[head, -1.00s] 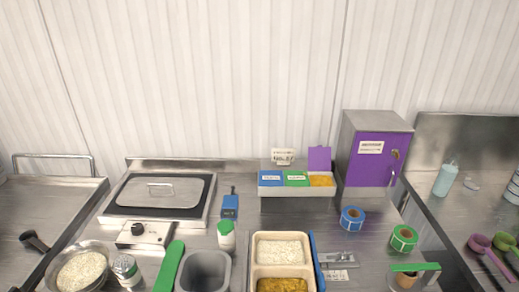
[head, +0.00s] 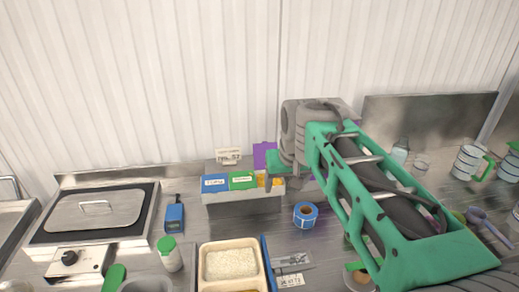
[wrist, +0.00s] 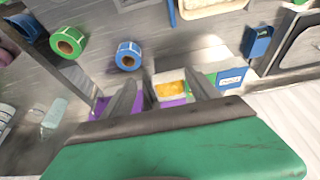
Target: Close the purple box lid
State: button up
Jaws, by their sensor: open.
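The purple lid (head: 264,155) stands raised at the back of the right-hand compartment of a small grey bin (head: 244,194).
A blue tape roll (head: 305,214) stands right of the bin. A tray of rice (head: 231,263) is in front. A blue device (head: 174,216) and a green-capped shaker (head: 169,252) stand left. A small sign (head: 228,157) stands behind the bin. My arm hides most of the purple-doored cabinet.

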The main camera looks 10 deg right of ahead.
jog(key=o, duration=0.3)
jog(key=w+r, duration=0.1)
jog(key=w, duration=1)
jog(key=shift+w+a+r, duration=0.35)
jog(key=shift+w, duration=0.05)
jog(key=o, duration=0.3)
jog(key=w, duration=0.3)
jog(key=w+f, duration=0.1)
jog(key=w, duration=0.6)
jog(key=shift+f, duration=0.15)
jog(key=p+x, duration=0.1)
jog(key=x, duration=0.6)
jog(key=shift+w+f+p, duration=0.15)
jog(key=shift+f+p, duration=0.1)
jog(key=shift+p, duration=0.05)
jog(key=c, duration=2)
jog(key=shift+c, duration=0.2)
